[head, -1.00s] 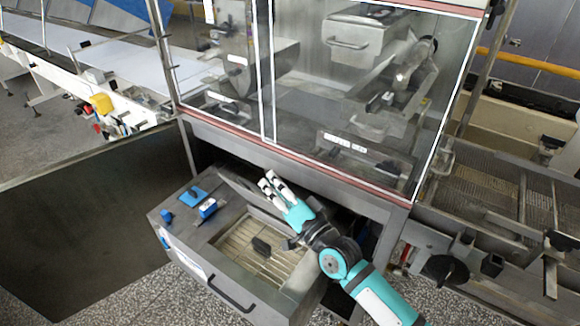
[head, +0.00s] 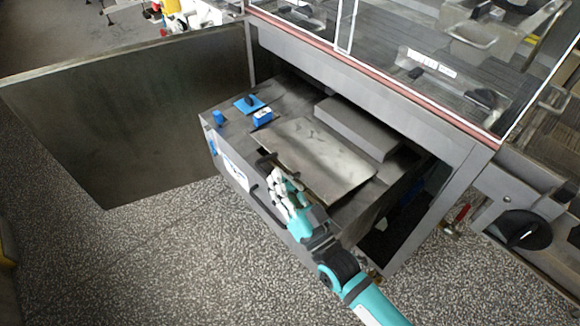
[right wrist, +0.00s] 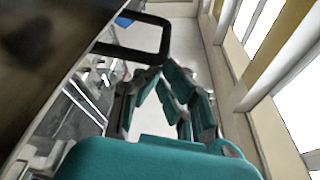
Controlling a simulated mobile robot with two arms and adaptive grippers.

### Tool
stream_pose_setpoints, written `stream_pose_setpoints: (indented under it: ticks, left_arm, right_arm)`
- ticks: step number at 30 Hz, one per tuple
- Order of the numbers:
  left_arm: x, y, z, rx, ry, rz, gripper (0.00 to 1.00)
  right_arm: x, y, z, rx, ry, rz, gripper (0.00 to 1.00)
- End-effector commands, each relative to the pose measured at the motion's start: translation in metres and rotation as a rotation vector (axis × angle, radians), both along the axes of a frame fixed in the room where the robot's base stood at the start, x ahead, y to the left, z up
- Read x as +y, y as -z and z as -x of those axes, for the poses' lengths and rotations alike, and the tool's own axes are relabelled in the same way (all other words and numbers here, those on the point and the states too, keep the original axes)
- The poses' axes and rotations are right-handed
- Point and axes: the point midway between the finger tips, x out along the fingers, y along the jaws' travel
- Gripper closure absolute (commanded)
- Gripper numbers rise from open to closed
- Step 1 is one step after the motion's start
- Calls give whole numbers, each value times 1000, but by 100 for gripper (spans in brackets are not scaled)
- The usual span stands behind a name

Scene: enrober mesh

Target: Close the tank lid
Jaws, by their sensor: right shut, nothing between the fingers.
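The tank (head: 232,130) is a grey metal box drawn out under the machine housing. Its lid (head: 318,150), a flat metal plate, now lies over the tank's opening and hides the grating; whether it is fully flush I cannot tell. A dark handle (head: 266,160) is at the lid's near left edge. My right gripper (head: 277,180) is shut and empty, close to that edge and in front of it. In the right wrist view its closed fingers (right wrist: 160,75) are beside a black loop handle (right wrist: 145,38); contact is unclear. My left gripper is not in view.
Blue parts (head: 249,104) sit on the tank's top left. A large dark metal panel (head: 140,110) stands open at the left. The glazed housing (head: 400,60) overhangs behind. A black knob (head: 525,230) is at the right. The speckled floor (head: 170,260) in front is free.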

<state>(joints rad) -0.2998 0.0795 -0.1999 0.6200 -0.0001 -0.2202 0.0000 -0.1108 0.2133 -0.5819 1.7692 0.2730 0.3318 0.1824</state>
Motion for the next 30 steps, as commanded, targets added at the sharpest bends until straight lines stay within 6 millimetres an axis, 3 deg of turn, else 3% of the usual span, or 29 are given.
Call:
stream_pose_setpoints:
  ticks: [1, 9, 30]
  left_arm:
    - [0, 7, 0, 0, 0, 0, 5]
    - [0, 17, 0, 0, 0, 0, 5]
    - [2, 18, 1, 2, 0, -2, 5]
  right_arm:
    - [2, 11, 1, 2, 0, 0, 100]
    - [7, 29, 5, 2, 0, 0, 100]
    - [3, 35, 12, 3, 1, -1, 100]
